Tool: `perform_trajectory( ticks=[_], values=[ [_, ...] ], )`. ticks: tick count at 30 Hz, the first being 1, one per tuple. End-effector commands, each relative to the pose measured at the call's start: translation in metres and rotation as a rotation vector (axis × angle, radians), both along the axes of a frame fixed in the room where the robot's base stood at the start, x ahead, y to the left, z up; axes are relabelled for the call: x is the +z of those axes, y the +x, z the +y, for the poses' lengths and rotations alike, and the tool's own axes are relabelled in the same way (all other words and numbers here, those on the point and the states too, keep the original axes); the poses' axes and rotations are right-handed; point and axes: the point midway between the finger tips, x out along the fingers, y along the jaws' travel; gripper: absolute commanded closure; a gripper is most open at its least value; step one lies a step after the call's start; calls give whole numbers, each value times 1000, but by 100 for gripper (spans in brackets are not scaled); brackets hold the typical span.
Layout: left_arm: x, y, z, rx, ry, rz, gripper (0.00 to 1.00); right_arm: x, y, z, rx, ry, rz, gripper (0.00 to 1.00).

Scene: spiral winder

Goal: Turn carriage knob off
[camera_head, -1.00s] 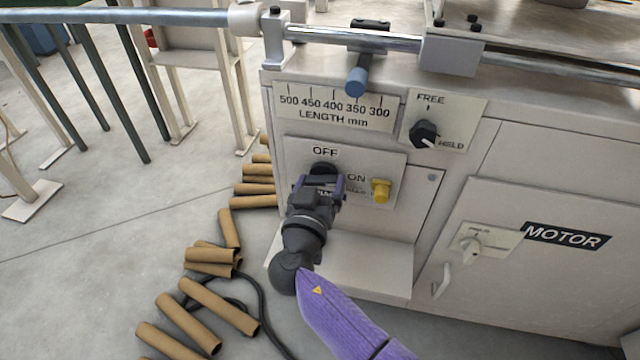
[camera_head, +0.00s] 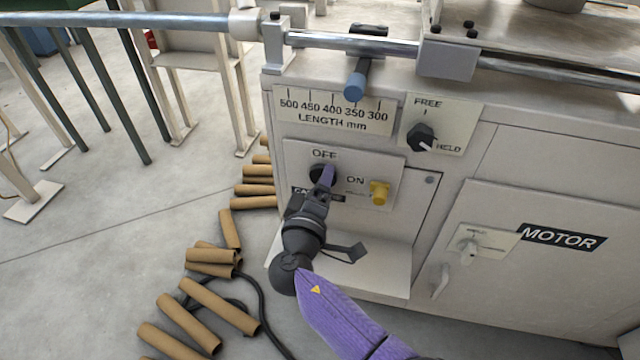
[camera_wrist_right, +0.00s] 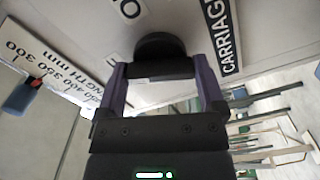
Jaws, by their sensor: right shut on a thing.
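The carriage knob (camera_head: 315,173) is a round black knob on a cream plate, between the words OFF and ON. My right gripper (camera_head: 326,176) reaches it from below, with its purple fingers turned nearly edge-on in the head view. In the right wrist view the black knob (camera_wrist_right: 160,46) sits between the tips of the two purple fingers (camera_wrist_right: 160,70), which are shut on it. The knob's pointer is hidden, so its setting cannot be read. The CARRIAGE label (camera_wrist_right: 222,37) shows beside the fingers. My left gripper is not in view.
A yellow button (camera_head: 379,192) is right of the knob. The FREE/HELD knob (camera_head: 421,137) and blue-ended length lever (camera_head: 356,86) are above. A ledge (camera_head: 375,265) juts out below the panel. Cardboard tubes (camera_head: 217,306) lie on the floor at left.

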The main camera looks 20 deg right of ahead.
Motion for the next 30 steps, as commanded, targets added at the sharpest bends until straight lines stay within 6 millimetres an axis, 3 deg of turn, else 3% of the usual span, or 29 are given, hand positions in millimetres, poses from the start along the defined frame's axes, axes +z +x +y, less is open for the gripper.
perform_trajectory(
  ticks=[15, 30],
  values=[
    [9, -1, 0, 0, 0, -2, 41, 0, 0, 0, 0, -272, 185, 71],
    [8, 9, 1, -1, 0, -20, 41, -1, 0, 0, 2, -330, 225, 71]
  ],
)
